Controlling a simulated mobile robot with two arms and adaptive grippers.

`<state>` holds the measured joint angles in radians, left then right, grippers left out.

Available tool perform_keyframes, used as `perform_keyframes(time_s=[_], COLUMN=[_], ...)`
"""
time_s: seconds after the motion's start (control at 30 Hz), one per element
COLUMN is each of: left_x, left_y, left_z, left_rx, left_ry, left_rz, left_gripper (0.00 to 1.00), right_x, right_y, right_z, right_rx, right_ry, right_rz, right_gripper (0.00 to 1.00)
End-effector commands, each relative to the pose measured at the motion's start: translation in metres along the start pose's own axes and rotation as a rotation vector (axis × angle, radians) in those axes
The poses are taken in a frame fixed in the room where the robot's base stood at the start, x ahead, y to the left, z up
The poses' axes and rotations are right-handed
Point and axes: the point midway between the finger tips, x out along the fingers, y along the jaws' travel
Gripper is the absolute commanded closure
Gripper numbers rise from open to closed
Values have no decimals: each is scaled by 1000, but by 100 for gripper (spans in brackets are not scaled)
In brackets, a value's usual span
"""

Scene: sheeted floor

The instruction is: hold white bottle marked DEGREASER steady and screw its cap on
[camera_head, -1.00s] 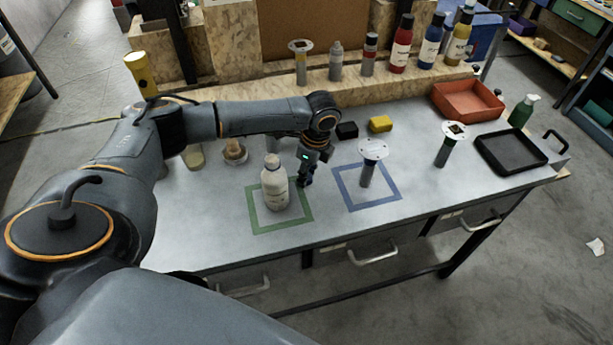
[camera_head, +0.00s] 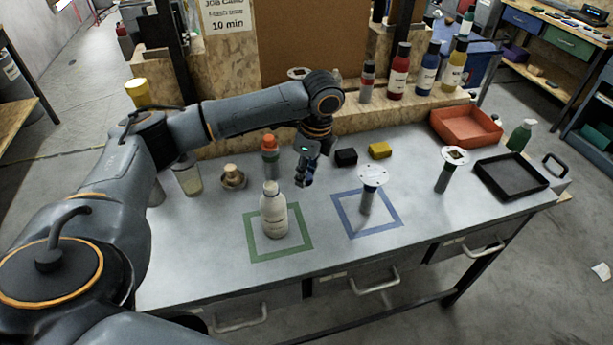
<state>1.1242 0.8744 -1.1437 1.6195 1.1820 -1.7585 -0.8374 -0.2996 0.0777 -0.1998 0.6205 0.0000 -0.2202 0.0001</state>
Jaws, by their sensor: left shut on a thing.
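The white bottle (camera_head: 273,213) stands upright inside the green square outline (camera_head: 299,254) on the workbench. It has a narrower pale top; its lettering is too small to read, and I cannot tell whether a cap sits on it. My left gripper (camera_head: 304,180) points down beyond the bottle and to its right, apart from it. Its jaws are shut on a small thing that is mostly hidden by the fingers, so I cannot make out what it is. My right gripper is not in view.
An orange-topped bottle (camera_head: 269,155) stands behind the white bottle. Black (camera_head: 346,157) and yellow (camera_head: 380,150) blocks lie right of my gripper. A round-topped post (camera_head: 367,198) stands in the blue square outline (camera_head: 396,220). A red bin (camera_head: 467,127) and black tray (camera_head: 511,176) are at right.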

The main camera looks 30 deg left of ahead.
Motion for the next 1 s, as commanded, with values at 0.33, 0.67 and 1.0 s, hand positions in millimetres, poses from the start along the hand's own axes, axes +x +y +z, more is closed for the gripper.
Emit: perform_keyframes(time_s=[0.33,0.67,1.0], left_x=[-2,-23,-44], left_y=[4,56,128], left_z=[-7,-62,-103], left_rx=[-52,-593,-1222], left_ry=[1,2,2], left_rz=[6,90,186], left_gripper=[79,79,79], right_x=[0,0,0], right_y=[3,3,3], right_z=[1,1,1], right_rx=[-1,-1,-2], right_ry=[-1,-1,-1], right_rz=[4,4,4], right_gripper=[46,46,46])
